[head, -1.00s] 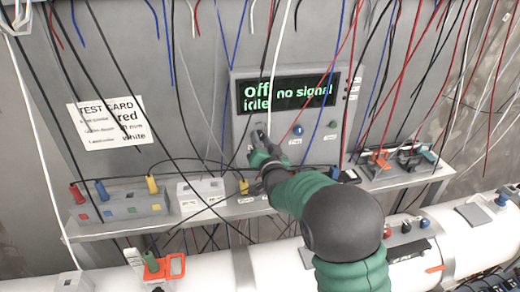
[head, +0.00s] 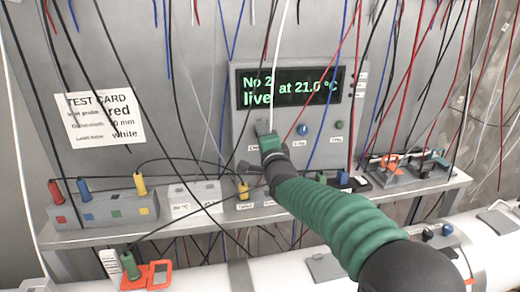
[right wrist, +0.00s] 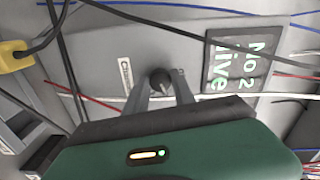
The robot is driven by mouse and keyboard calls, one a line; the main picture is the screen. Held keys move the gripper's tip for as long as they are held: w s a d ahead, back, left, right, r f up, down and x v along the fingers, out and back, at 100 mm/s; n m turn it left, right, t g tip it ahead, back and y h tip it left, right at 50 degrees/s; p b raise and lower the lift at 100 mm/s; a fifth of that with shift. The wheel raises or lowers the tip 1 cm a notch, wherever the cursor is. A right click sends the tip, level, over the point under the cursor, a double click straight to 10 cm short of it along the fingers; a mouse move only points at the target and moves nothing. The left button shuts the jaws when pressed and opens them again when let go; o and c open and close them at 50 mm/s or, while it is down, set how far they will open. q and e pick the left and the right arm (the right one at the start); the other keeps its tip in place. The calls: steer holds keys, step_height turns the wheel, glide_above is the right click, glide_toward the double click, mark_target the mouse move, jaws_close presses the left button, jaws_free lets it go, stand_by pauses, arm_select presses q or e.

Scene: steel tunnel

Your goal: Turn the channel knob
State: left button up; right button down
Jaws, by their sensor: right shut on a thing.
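The channel knob (right wrist: 160,79) is a dark round knob on the grey instrument panel (head: 240,110). In the right wrist view my right gripper (right wrist: 163,88) has its two fingers on either side of it, shut on it. In the head view the right gripper (head: 264,130) is at the panel's lower left, and its green body hides most of the knob. The display (head: 290,87) above reads "No 2 live at 21.0 °C". My left gripper is not in view.
A shelf below carries a socket box (head: 105,208) with coloured plugs and a yellow plug (head: 242,190). Many loose wires hang across the panel. A test card (head: 105,118) is at left.

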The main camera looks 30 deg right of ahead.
steer(key=shift+d+f+m+b, duration=0.15)
steer(key=shift+f+m+b, duration=0.3)
steer(key=shift+m+b, duration=0.45)
steer(key=c, duration=1.5)
jaws_free()
steer(key=shift+s, duration=0.1)
steer(key=o, duration=0.4)
steer(key=shift+s+r, duration=0.15)
steer(key=shift+s, duration=0.05)
steer(key=shift+o, duration=0.2)
steer(key=shift+d+r, duration=0.1)
steer(key=shift+d, duration=0.05)
